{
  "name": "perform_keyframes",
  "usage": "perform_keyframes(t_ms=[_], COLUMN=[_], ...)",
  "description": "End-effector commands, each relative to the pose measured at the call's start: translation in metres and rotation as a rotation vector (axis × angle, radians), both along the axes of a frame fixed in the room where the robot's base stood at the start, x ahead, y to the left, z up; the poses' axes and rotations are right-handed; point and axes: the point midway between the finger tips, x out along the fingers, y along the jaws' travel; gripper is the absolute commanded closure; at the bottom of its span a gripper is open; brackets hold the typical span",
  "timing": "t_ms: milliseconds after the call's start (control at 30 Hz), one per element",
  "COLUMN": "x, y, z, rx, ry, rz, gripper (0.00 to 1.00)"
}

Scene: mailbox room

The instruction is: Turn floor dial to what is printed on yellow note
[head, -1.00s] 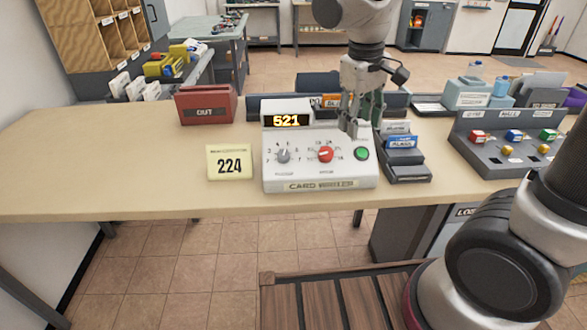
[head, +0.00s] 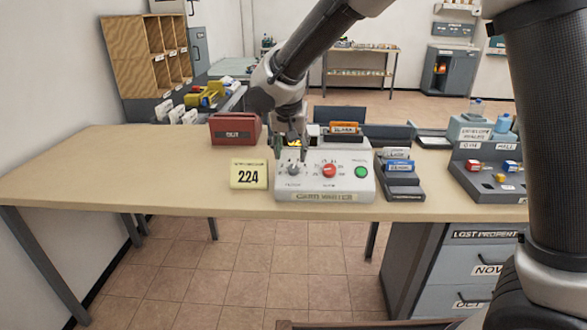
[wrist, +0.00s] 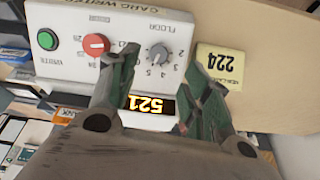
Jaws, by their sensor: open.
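The grey floor dial (head: 293,170) is at the left of the white card writer (head: 325,186). It also shows in the wrist view (wrist: 158,53), under the printed word FLOOR and ringed by small numbers; its exact setting is hard to read. The card writer's display (wrist: 152,104) reads 521. The yellow note (head: 248,175) stands just left of the card writer and bears a large 224; its small top line is unclear. My gripper (head: 289,155) is open and empty above the floor dial. In the wrist view its two green-padded fingers lie either side of the dial, apparently not gripping it.
A red knob (head: 329,171) and a green button (head: 361,172) sit right of the dial. A card rack (head: 402,182) stands right of the card writer, and a red tray (head: 235,129) behind the note. The table's left part (head: 110,170) is clear.

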Motion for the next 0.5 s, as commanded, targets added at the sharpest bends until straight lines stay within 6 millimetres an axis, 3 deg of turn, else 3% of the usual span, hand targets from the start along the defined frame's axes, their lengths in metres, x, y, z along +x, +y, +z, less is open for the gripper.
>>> perform_keyframes(t_ms=[500], x=[0.027], y=[-0.004], z=[-0.065], rx=[0.003], ry=[0.001], rz=[-0.017], gripper=[0.52])
